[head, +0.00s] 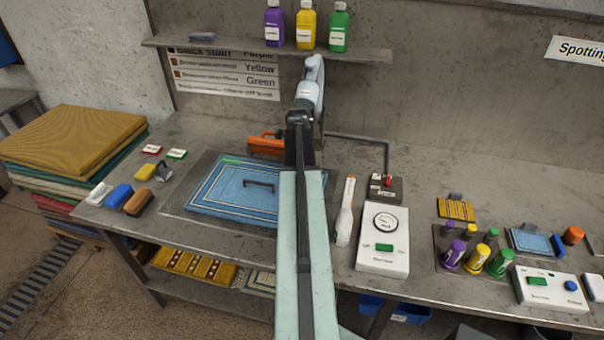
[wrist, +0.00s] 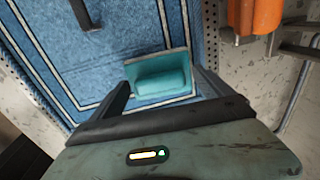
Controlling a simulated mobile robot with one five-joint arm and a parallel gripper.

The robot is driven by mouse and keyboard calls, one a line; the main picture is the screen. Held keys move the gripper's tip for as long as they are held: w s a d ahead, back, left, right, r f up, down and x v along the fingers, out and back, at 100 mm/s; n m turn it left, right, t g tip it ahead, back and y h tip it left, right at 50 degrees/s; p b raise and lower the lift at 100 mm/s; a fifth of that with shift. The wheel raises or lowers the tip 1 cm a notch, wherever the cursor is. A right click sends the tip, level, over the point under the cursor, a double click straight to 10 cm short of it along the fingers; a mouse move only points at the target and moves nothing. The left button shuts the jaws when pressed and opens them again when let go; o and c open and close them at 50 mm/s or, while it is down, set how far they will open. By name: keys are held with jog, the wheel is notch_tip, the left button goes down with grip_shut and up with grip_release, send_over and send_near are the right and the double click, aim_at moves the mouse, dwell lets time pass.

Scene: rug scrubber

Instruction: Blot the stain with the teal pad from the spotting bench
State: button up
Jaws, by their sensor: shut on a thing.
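My gripper (wrist: 160,84) is shut on the teal pad (wrist: 162,80), which sits between the two fingers in the wrist view. The pad is over the blue rug (wrist: 120,45), near its white-lined border; I cannot tell whether it touches the rug.
A dark handle (head: 259,184) stands on the rug. An orange tool (head: 266,143) lies behind it, also in the wrist view (wrist: 255,14). Brushes (head: 119,195) lie at left. Bottles (head: 306,25) line the shelf.

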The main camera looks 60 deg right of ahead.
jog(key=shift+r+p, duration=3)
jog(key=shift+r, duration=0.3)
jog(key=shift+f, duration=0.1)
